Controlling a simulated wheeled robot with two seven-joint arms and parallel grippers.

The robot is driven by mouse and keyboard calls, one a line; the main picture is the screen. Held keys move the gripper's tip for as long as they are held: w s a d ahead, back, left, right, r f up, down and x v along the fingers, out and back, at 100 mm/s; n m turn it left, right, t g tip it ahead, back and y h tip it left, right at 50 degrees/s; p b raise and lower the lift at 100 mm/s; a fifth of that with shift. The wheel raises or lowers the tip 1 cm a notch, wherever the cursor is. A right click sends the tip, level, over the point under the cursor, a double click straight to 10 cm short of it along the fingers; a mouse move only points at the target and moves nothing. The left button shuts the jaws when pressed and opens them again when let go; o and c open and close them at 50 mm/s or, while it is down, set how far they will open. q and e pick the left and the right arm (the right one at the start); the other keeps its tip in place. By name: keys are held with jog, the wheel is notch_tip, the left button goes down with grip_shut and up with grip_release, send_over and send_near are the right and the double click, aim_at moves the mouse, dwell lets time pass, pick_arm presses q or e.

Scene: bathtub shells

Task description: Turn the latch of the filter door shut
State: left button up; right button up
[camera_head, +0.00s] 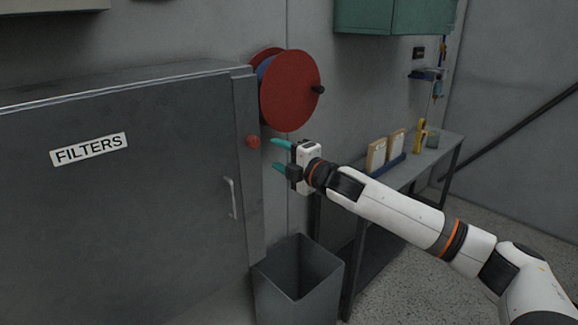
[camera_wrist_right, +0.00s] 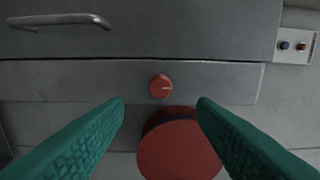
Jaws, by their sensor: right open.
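The filter door (camera_head: 130,205) is a grey panel with a FILTERS label and appears closed against its frame. The latch (camera_head: 253,142) is a small round red knob on the frame strip, right of the door. In the right wrist view the latch (camera_wrist_right: 161,86) shows a pale line pointing to the picture's right. My right gripper (camera_head: 277,155) is open, its teal fingers pointing left, just right of the latch and apart from it. In the wrist view its fingertips (camera_wrist_right: 161,104) lie to either side below the latch, with nothing between them. My left gripper is not in view.
A red reel (camera_head: 290,90) hangs on the wall just above my right gripper. The door handle (camera_head: 232,198) is left of and below the latch. A grey bin (camera_head: 298,290) stands below. A side table (camera_head: 425,158) is at the right.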

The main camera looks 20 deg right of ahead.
jog(key=shift+v, duration=1.4)
jog(key=w+d+f+m+g+h, duration=0.15)
jog(key=f+m, duration=0.25)
jog(key=f, duration=1)
jog(key=d+f+m+g+h, duration=0.15)
jog(key=f+m, duration=0.25)
jog(key=f, duration=0.9)
jog(key=s+d+f+m+g+h, duration=0.15)
jog(key=s+f, duration=0.35)
jog(key=f, duration=0.6)
jog(key=s+f+m+g+h, duration=0.1)
jog(key=s+f+m+g, duration=0.15)
jog(key=s+f, duration=0.65)
jog(key=s+a+f+m+g, duration=0.1)
jog(key=s+f+m+g, duration=0.3)
jog(key=s+f, duration=1.4)
jog(key=s+a+f+m+g, duration=0.1)
jog(key=s+a+f, duration=0.1)
jog(key=s, duration=0.7)
jog(key=s+a+f+m+g, duration=0.1)
jog(key=s+f, duration=0.4)
jog(key=s, duration=0.5)
jog(key=s+a+f+m+g, duration=0.1)
jog(key=s+a+f+g, duration=0.2)
jog(key=s, duration=0.6)
jog(key=shift+s+a+f+m+h, duration=0.3)
jog(key=shift+a+f+m+h, duration=0.1)
jog(key=shift+f, duration=0.35)
